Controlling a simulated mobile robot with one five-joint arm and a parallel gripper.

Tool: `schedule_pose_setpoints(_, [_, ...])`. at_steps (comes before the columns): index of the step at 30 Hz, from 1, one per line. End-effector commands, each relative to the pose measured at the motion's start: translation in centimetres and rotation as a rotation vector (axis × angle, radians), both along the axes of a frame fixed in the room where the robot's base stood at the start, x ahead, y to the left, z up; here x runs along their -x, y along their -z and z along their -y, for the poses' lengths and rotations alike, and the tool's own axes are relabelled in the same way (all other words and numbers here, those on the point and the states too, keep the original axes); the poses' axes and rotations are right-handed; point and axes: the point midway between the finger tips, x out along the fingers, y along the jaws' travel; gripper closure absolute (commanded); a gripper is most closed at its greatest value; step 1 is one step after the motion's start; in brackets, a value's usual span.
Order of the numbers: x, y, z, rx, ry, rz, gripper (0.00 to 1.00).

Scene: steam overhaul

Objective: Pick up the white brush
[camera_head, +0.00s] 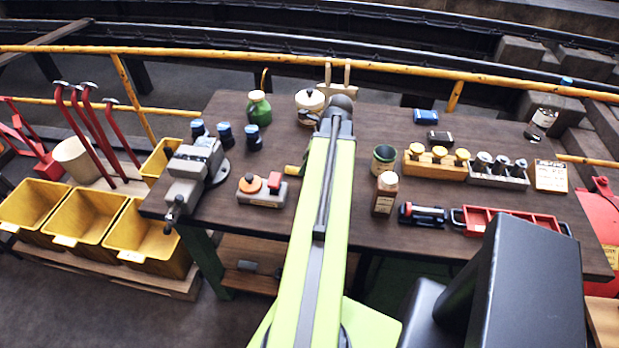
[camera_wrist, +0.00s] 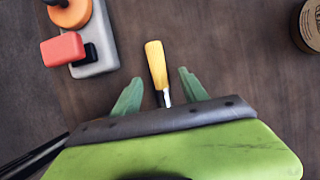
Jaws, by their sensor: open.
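A tool with a yellow handle (camera_wrist: 156,62) and a metal ferrule lies on the dark table in the wrist view. Its lower end is hidden under my gripper, so I cannot tell whether it is the white brush. The yellow handle end also shows left of my arm in the head view (camera_head: 292,169). My gripper (camera_wrist: 160,84) is open, its two green fingers apart on either side of the tool, with nothing held. My arm hides the gripper in the head view. No white bristles show clearly in either view.
A grey block with an orange knob and red piece (camera_head: 262,190) stands left of the tool. A green tin (camera_head: 385,158) and a brown bottle (camera_head: 385,192) stand to the right. A vise (camera_head: 195,172) is at the table's left end. Bare tabletop surrounds the handle.

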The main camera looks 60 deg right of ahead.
Motion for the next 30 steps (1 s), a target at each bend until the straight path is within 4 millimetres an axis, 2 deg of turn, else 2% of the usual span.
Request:
schedule_pose_setpoints(1, [-0.2,1.8,-0.3,0.000,-0.001,0.000,0.49])
schedule_pose_setpoints(4, [-0.8,3.3,-0.4,0.000,-0.002,0.000,0.49])
schedule_pose_setpoints(12, [-1.1,3.2,-0.5,0.000,-0.001,0.000,0.49])
schedule_pose_setpoints(24, [-1.1,3.2,-0.5,0.000,-0.001,0.000,1.00])
schedule_pose_setpoints(30, [-1.1,3.2,-0.5,0.000,-0.001,0.000,1.00])
